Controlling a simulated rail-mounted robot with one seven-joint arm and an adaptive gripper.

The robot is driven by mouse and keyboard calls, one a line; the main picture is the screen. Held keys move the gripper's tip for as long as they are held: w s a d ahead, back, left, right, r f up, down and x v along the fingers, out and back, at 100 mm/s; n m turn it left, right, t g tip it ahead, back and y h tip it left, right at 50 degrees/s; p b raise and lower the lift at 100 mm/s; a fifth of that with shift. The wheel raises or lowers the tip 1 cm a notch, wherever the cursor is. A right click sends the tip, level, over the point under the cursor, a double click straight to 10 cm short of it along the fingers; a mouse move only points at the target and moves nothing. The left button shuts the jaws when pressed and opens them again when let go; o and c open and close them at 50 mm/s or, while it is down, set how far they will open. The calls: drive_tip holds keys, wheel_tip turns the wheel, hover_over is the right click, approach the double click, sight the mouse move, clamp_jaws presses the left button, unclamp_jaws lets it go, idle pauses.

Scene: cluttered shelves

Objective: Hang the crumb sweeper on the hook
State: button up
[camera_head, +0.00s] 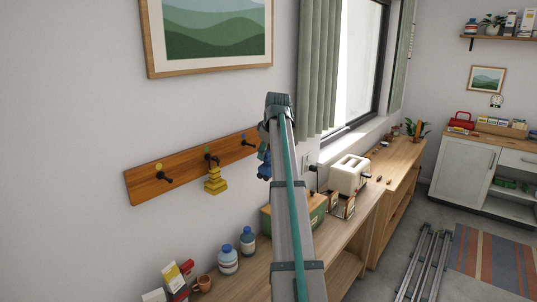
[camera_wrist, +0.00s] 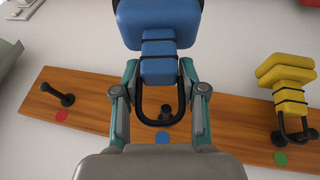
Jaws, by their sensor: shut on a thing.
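A blue crumb sweeper (camera_wrist: 158,58) with a black wire loop is between the fingers of my gripper (camera_wrist: 158,75), which is shut on it. Part of it shows beside my arm in the head view (camera_head: 264,168). The wrist view is upside down, so its loop points up toward the rail. The loop overlaps the dark hook (camera_wrist: 165,114) by the blue dot (camera_wrist: 162,138); I cannot tell whether it is around the peg or in front. That hook also shows in the head view (camera_head: 248,143). The wooden rail (camera_head: 138,188) is on the wall.
A yellow sweeper (camera_head: 215,182) hangs at the green-dot hook. An empty hook (camera_wrist: 66,99) stands by the red dot, another (camera_head: 165,178) by the yellow dot. Below, a counter holds bottles (camera_head: 228,261), a green box (camera_head: 270,217) and a toaster (camera_head: 350,174).

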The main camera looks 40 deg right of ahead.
drive_tip(key=shift+w+a+f+b, duration=0.2)
drive_tip(key=shift+w+f+b, duration=0.05)
drive_tip(key=shift+w, duration=1.05)
drive_tip(key=shift+w+a+f+b, duration=0.25)
drive_tip(key=shift+w+f, duration=0.05)
drive_tip(key=shift+w, duration=0.95)
drive_tip(key=shift+w+a+f+b, duration=0.2)
drive_tip(key=shift+w+f+b, duration=0.05)
drive_tip(key=shift+w, duration=1.05)
drive_tip(key=o, duration=1.3)
